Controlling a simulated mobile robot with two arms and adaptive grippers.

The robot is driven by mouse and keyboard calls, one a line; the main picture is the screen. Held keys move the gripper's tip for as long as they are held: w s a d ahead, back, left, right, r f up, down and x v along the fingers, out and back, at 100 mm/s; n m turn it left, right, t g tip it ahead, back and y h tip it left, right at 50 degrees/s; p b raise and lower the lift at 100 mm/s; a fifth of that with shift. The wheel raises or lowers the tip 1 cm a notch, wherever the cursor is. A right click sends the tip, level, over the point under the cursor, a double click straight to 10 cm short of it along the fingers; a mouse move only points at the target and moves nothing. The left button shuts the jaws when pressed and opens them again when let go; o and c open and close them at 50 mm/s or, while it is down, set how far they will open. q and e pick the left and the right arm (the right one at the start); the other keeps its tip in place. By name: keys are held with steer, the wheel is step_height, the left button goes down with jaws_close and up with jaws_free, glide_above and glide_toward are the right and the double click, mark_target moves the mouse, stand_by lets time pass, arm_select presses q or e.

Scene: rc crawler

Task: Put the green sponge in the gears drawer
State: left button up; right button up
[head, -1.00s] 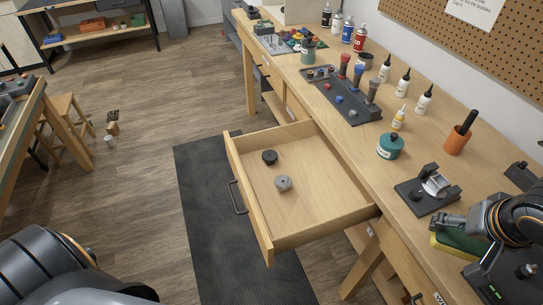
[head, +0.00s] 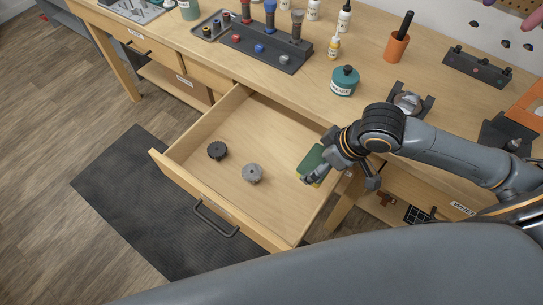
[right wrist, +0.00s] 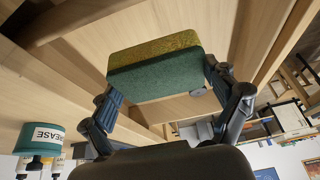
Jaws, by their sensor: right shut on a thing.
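The green sponge (head: 312,162) has a dark green face and a yellow-green side. My right gripper (head: 324,172) is shut on it and holds it over the right end of the open drawer. The right wrist view shows the sponge (right wrist: 155,72) between the two fingers (right wrist: 165,102). The open drawer (head: 208,185) holds a black gear (head: 217,151) and a grey gear (head: 253,173) toward its left and middle. Whether the sponge touches the drawer floor I cannot tell. My left gripper is not in view.
The bench top beside the drawer holds a teal grease jar (head: 344,81), an orange cup (head: 397,46) and a dark tool rack (head: 265,47). A dark mat (head: 125,190) lies on the floor.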

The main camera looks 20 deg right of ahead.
steer(key=w+a+f+p, duration=0.1)
steer(key=w+a+f, duration=0.25)
steer(key=w, duration=0.55)
glide_toward(280, 153)
steer(key=shift+w+a+f, duration=0.65)
steer(key=shift+a+f, duration=0.05)
steer(key=shift+f, duration=0.15)
steer(key=shift+w+f, duration=0.15)
steer(key=shift+f, duration=0.05)
step_height(280, 153, down, 3)
steer(key=shift+w+a+f+p, duration=0.1)
steer(key=shift+p, duration=0.5)
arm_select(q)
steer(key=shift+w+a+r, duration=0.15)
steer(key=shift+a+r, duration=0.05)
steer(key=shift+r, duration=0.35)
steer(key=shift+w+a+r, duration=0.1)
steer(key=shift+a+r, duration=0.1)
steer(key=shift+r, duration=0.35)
arm_select(e)
steer(key=shift+f, duration=0.15)
steer(key=o, duration=0.9)
steer(key=shift+f, duration=0.1)
